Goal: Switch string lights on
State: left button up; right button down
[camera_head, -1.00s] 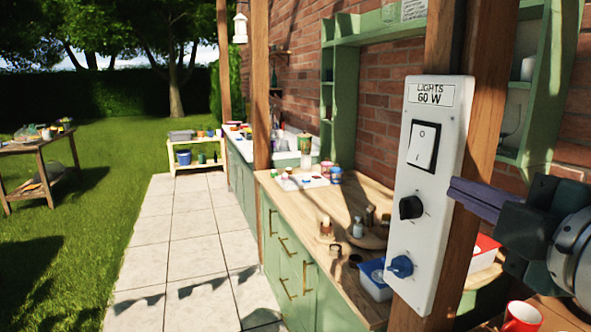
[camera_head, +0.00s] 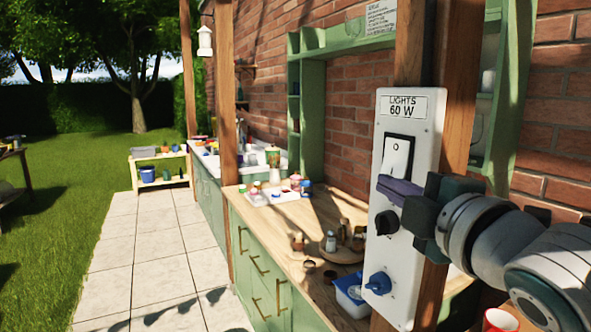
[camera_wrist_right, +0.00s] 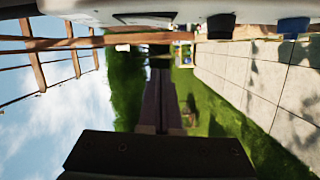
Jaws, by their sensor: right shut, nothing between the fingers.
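The white control panel (camera_head: 410,200) is fixed to a wooden post and labelled "LIGHTS 60 W". Its white rocker switch (camera_head: 397,157) sits in a black frame near the top. A black knob (camera_head: 386,222) and a blue knob (camera_head: 378,284) are below it. My right gripper (camera_head: 384,187) is shut and empty, its fingers covering the switch's lower edge in the head view. The wrist view shows the shut fingers (camera_wrist_right: 158,88) and the panel's edge (camera_wrist_right: 75,6) along the top, with a gap between. Contact with the switch is not visible. My left gripper is out of view.
A wooden counter (camera_head: 290,228) with small jars runs behind the panel along the brick wall (camera_head: 557,115). A red mug (camera_head: 500,320) stands at bottom right. The paved path (camera_head: 150,240) on the left is clear.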

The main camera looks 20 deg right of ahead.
aim_at(395, 159)
jog(key=w+d+p, duration=0.1)
jog(key=w+d, duration=0.3)
jog(key=shift+w+d+f+p, duration=0.3)
jog(key=shift+w+d+p, duration=0.05)
jog(key=shift+w+p, duration=0.05)
